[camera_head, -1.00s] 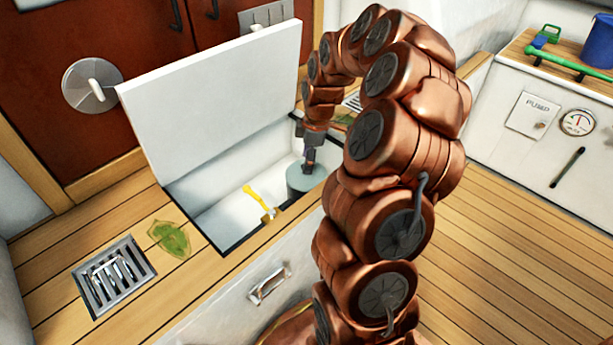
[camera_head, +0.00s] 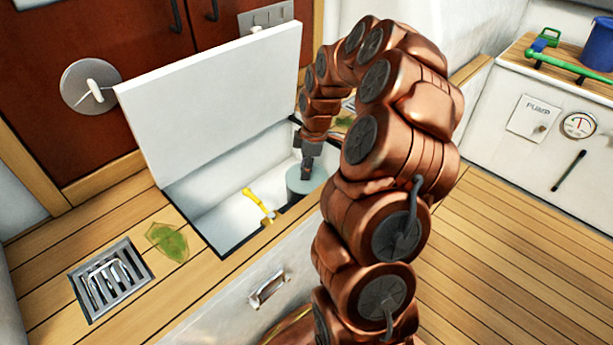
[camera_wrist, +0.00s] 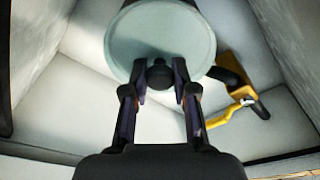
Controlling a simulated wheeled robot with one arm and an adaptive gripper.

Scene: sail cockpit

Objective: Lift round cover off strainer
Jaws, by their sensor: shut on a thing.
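The round cover (camera_wrist: 190,35) is a pale grey-green disc with a dark knob in its middle. In the wrist view my gripper (camera_wrist: 160,85) is shut on that knob, with one finger on each side. In the head view the cover (camera_head: 318,178) is inside the open locker, at its right end, and my gripper (camera_head: 307,160) reaches down onto it. The strainer body under the cover is mostly hidden, so I cannot tell whether the cover touches it.
The locker's white lid (camera_head: 215,100) stands open behind. A yellow-handled valve (camera_head: 258,203) is beside the strainer, and it also shows in the wrist view (camera_wrist: 232,108). A leaf (camera_head: 168,241) and a drain grate (camera_head: 110,280) lie on the deck at left.

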